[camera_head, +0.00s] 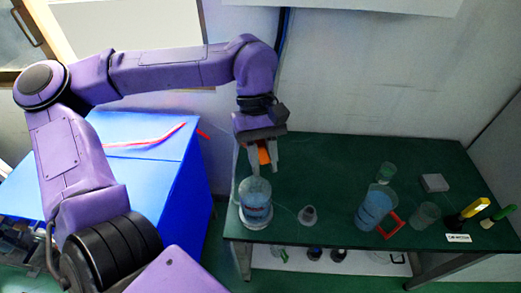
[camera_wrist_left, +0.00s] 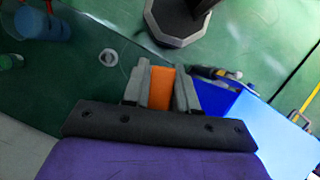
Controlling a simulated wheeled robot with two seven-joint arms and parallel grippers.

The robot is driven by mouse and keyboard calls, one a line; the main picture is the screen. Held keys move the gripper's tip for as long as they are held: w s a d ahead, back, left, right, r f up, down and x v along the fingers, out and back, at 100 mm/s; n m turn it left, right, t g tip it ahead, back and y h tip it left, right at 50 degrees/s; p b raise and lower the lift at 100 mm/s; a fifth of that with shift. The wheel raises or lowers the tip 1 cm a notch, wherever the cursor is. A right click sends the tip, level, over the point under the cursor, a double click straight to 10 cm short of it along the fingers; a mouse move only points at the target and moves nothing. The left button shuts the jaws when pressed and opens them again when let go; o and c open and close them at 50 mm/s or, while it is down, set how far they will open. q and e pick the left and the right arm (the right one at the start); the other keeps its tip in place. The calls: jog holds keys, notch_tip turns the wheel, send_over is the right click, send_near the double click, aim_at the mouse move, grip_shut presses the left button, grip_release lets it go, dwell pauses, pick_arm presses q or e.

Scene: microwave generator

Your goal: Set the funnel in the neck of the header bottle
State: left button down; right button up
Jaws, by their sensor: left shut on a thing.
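My left gripper (camera_head: 263,168) points down over the left end of the green table, shut on an orange piece (camera_head: 264,154). The orange piece also shows between the fingers in the left wrist view (camera_wrist_left: 161,88); too little of it shows to tell its full shape. A clear vessel with blue contents (camera_head: 256,203), perhaps the header bottle, stands just below the fingertips on a pale round base. I cannot tell whether they touch. A small grey cone-like piece (camera_head: 308,215), possibly the funnel, stands right of it, apart from the gripper. My right gripper is not in view.
A blue-filled beaker (camera_head: 373,209) with a red handle, clear cups (camera_head: 425,215), a white block (camera_head: 434,183) and yellow-handled and green-handled tools (camera_head: 473,208) occupy the right half of the green table (camera_head: 330,165). A blue table (camera_head: 185,175) stands left.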

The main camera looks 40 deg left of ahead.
pick_arm(q)
jog(key=shift+s+f, duration=0.2)
jog(key=shift+f, duration=0.4)
jog(key=shift+s+f+b, duration=0.25)
jog(key=shift+f+b, duration=0.15)
jog(key=shift+f, duration=0.25)
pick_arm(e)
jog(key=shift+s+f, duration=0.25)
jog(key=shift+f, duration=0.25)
pick_arm(q)
jog(key=shift+s, duration=0.1)
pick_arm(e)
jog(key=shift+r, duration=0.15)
pick_arm(q)
jog(key=shift+p, duration=0.5)
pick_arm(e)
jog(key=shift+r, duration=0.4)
